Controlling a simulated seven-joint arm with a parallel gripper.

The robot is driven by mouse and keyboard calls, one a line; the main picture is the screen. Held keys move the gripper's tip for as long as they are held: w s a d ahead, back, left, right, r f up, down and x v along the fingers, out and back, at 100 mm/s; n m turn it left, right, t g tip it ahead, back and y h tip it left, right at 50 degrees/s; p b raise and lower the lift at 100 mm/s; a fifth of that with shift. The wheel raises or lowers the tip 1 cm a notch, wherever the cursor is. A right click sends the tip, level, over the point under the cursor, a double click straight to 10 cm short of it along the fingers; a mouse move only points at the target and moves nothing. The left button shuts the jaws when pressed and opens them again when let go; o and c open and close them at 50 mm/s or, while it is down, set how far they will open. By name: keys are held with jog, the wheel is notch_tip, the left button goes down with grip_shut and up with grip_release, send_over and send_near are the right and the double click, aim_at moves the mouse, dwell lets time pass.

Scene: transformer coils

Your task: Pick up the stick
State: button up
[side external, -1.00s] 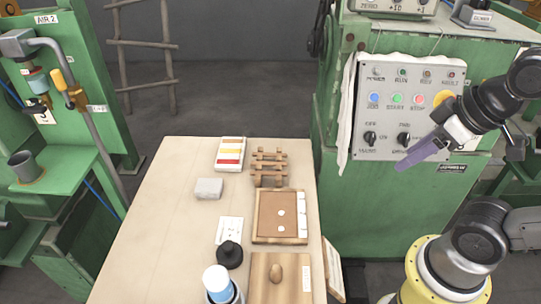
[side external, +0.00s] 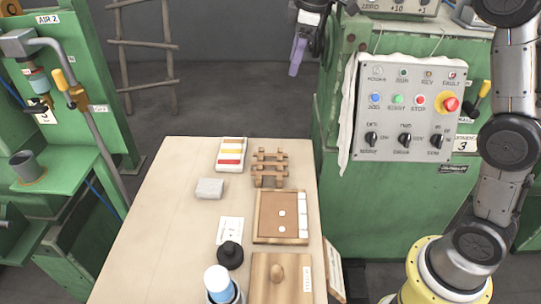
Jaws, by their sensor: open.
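My gripper (side external: 295,70) is at the top centre, with its purple fingers pointing down. It appears high and beyond the far end of the table, with nothing visible held. The fingers overlap in this view, so the gap between them is hard to see. I cannot single out one stick with certainty. A brown wooden rack (side external: 269,167) with several crossing bars stands at the table's far right.
The pale table (side external: 150,240) also bears a grey block (side external: 210,188), a framed brown board (side external: 278,213), a dark knobbed piece (side external: 230,255), a blue-and-white bottle (side external: 217,280) and a wooden board with a knob (side external: 277,272). The table's left side is clear. A green control cabinet (side external: 400,215) stands right.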

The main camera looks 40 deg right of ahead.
jog(key=w+f+g, duration=0.1)
jog(key=w+f, duration=0.5)
jog(key=g, duration=0.2)
send_over(272, 154)
jog(key=f, duration=2)
jog(key=shift+w+a+f, duration=0.1)
jog(key=shift+w+f, duration=0.1)
jog(key=shift+f, duration=0.1)
jog(key=shift+s+f, duration=0.2)
jog(key=shift+f, duration=2.8)
grip_shut()
